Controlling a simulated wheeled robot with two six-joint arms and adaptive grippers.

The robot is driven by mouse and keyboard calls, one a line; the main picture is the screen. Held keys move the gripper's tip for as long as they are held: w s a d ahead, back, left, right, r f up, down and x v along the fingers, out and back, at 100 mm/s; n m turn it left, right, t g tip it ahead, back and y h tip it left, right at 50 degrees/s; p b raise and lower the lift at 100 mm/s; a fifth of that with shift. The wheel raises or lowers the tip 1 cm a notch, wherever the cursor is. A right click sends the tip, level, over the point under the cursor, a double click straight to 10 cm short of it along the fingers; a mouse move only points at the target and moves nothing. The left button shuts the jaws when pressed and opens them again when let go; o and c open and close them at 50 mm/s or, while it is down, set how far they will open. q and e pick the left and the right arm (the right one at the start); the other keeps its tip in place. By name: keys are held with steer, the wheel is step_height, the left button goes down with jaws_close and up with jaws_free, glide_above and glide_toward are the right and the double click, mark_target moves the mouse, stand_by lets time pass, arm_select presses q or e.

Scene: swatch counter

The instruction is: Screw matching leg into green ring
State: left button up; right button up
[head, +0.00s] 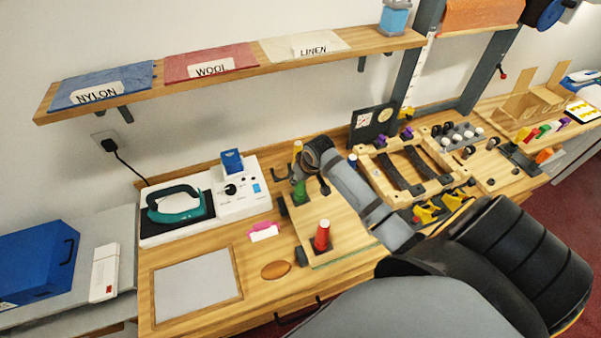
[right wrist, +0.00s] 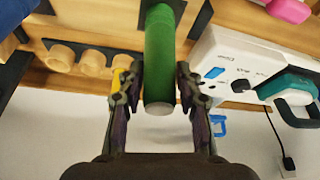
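A green leg (head: 299,191) stands upright on a wooden board near the middle of the counter. In the right wrist view the green leg (right wrist: 160,60) lies between the two fingers of my right gripper (right wrist: 160,85). Narrow gaps show on both sides, so the gripper looks open around it. In the head view my right gripper (head: 316,170) is beside the leg, partly hidden by its own wrist. A red leg (head: 322,236), a yellow leg (head: 297,147) and a blue leg (head: 352,160) stand nearby. I cannot make out a green ring. My left gripper is not in view.
A wooden frame with dark straps (head: 372,178) lies right of my right arm. Yellow clamps (head: 425,213) sit in front of it. A white machine with a teal iron (head: 177,205) stands left. A pink-handled item (head: 263,232) lies between. A shelf (head: 230,75) hangs above.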

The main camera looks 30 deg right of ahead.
steer(key=shift+o, duration=0.7)
steer(key=n+y, duration=0.1)
steer(key=n, duration=0.2)
steer(key=shift+d, duration=0.1)
steer(key=shift+n+y, duration=0.4)
steer(key=shift+n, duration=0.6)
steer(key=shift+d+n+g+y+b, duration=0.1)
steer(key=shift+n+g+y+b, duration=0.25)
steer(key=shift+n, duration=0.55)
steer(key=n+g+y+b, duration=0.1)
steer(key=n+b, duration=0.1)
steer(key=n, duration=0.1)
steer(key=n+g+y+b, duration=0.1)
steer(key=n+b, duration=0.1)
steer(key=n, duration=0.2)
steer(key=shift+w+f, duration=0.2)
steer(key=shift+r+n+g, duration=0.1)
steer(key=shift+n+g, duration=0.15)
steer(key=shift+n, duration=0.25)
steer(key=shift+r, duration=0.15)
